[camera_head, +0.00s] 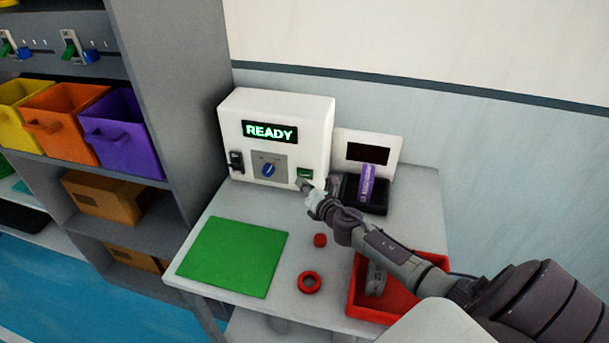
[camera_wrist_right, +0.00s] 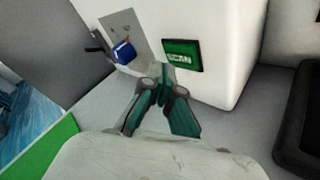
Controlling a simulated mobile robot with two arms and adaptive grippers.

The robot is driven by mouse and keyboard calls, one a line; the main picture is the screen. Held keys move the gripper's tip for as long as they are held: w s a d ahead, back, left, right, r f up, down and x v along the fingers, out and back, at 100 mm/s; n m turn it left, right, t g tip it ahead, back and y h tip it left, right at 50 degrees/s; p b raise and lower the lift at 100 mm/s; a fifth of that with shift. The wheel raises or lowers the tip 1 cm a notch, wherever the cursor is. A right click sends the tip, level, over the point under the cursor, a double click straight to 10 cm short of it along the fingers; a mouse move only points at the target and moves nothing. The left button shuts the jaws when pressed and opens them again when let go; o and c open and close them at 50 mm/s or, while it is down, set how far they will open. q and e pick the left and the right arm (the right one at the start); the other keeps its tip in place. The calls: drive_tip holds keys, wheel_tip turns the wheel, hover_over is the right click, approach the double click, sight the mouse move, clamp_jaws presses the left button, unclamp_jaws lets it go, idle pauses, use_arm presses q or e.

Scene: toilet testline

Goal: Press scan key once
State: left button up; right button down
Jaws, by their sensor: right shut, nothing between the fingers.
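The scan key is a green key (camera_head: 305,173) at the lower right of the front of a white machine (camera_head: 318,125), whose screen reads READY. In the right wrist view the green SCAN key (camera_wrist_right: 182,55) shows clearly, with its label readable. My right gripper (camera_head: 304,186) is shut and empty, just in front of and below the key. In the wrist view its fingertips (camera_wrist_right: 158,74) are just left of the key's lower left corner; I cannot tell whether they touch the machine. My left gripper is not in view.
A blue knob (camera_head: 268,170) and a black switch (camera_head: 236,161) sit left of the key. A black holder with a purple item (camera_head: 367,182) stands to the right. A green mat (camera_head: 233,256), red ring (camera_head: 309,282), red cap (camera_head: 320,240) and red tray (camera_head: 356,290) are on the table.

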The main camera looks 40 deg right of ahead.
drive_tip(key=shift+w+d, duration=0.15)
drive_tip(key=shift+w+d, duration=0.15)
drive_tip(key=shift+d, duration=0.05)
drive_tip(key=shift+w+d, duration=0.25)
drive_tip(key=shift+d, duration=0.05)
idle(0.9)
drive_tip(key=shift+s+a, duration=0.55)
drive_tip(key=shift+a, duration=0.1)
drive_tip(key=shift+s+a+p, duration=0.55)
drive_tip(key=shift+s+a, duration=1.05)
drive_tip(key=shift+a, duration=0.3)
